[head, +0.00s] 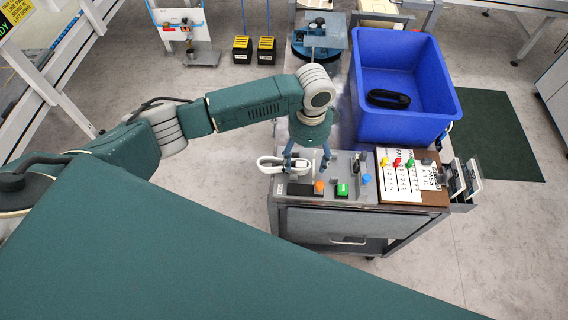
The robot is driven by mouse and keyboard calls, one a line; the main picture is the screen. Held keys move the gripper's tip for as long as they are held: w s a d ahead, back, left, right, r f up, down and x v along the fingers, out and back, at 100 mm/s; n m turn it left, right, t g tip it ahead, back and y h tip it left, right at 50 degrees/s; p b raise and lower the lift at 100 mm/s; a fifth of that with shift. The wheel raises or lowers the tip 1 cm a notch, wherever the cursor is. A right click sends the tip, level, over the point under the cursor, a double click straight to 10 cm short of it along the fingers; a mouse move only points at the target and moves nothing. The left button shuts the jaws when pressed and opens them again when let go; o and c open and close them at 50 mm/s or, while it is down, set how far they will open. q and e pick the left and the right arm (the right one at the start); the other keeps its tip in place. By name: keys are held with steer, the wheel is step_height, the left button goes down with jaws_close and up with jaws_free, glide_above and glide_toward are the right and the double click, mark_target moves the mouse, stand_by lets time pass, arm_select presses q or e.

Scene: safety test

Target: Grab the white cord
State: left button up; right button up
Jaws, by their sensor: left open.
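The white cord (269,162) lies as a small loop at the near left corner of the grey cart top (350,163). Its right end runs in under my left gripper (308,158). My left gripper points down over that corner with its fingers apart, close around the right part of the cord. I cannot tell whether the fingers touch the cord. My right gripper is not in view.
Orange (319,187), green (342,190) and blue (366,178) buttons sit right of the cord. A board with coloured knobs (401,176) lies further right. A blue bin (404,124) behind holds a black coil (388,99).

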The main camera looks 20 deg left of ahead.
mark_target(302, 163)
arm_select(q)
steer(key=f, duration=0.4)
steer(key=shift+a+f+p, duration=0.1)
steer(key=shift+a+p, duration=0.2)
steer(key=shift+a, duration=0.1)
steer(key=c, duration=1.4)
steer(key=shift+c, duration=0.2)
